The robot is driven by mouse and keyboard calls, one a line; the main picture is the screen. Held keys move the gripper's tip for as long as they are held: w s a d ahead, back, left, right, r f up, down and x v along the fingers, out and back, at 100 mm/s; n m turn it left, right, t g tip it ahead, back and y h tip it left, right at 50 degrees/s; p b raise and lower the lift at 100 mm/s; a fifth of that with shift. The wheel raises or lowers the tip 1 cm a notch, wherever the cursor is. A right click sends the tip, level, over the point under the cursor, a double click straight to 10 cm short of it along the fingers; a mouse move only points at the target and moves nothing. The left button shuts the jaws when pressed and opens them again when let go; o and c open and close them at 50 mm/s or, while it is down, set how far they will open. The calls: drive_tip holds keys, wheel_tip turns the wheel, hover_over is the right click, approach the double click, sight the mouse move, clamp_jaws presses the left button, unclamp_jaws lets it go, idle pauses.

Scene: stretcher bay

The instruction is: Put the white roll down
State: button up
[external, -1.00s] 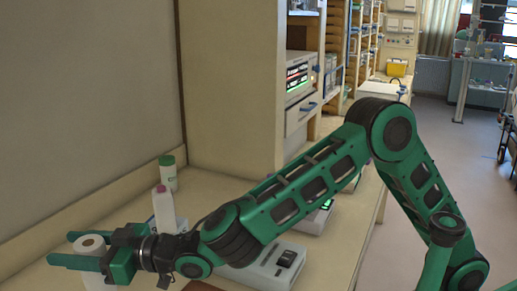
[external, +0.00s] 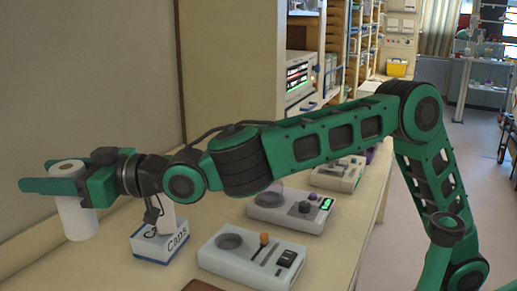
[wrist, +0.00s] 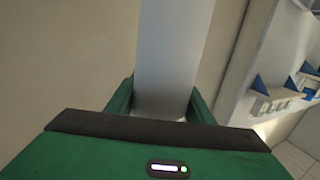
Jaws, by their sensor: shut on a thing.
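The white roll (external: 76,217) is upright at the left in the external view, between the fingers of my gripper (external: 52,178). My gripper is shut on it near its top. In the wrist view the roll (wrist: 172,60) rises between the two green fingers (wrist: 160,105). I cannot tell whether the roll's lower end touches the counter.
The beige counter (external: 120,275) runs along the wall. A box marked "Caps" (external: 153,247) stands right of the roll, and grey devices (external: 252,258) (external: 290,208) lie further right. A tall cabinet (external: 235,80) stands behind. Some counter shows bare at the front left.

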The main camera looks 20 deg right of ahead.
drive_tip(key=w+d+r+m+t+h, duration=0.1)
drive_tip(key=w+d+m+t+h, duration=0.1)
drive_tip(key=w+d, duration=0.35)
drive_tip(key=w+d+m+t+h, duration=0.1)
drive_tip(key=w+d+m+t, duration=0.1)
drive_tip(key=w, duration=0.7)
drive_tip(key=w+d+r+m+t+h, duration=0.1)
drive_tip(key=w+d+t+h, duration=0.15)
drive_tip(key=w, duration=0.45)
drive_tip(key=w+d+m+t+h, duration=0.2)
drive_tip(key=w+d+m+h, duration=0.15)
drive_tip(key=w+d, duration=0.55)
drive_tip(key=w+d+m+t+h, duration=0.2)
drive_tip(key=w+d+m+h, duration=0.3)
drive_tip(key=d, duration=0.6)
wheel_tip(320, 180, down, 17)
drive_tip(key=w+n, duration=0.1)
drive_tip(key=n, duration=0.1)
drive_tip(key=w+d+f, duration=0.6)
drive_tip(key=w+f, duration=0.4)
drive_tip(key=f, duration=0.1)
drive_tip(key=shift+f+y, duration=0.3)
drive_tip(key=shift+y, duration=0.1)
drive_tip(key=o, duration=1.2)
drive_tip(key=shift+f, duration=0.1)
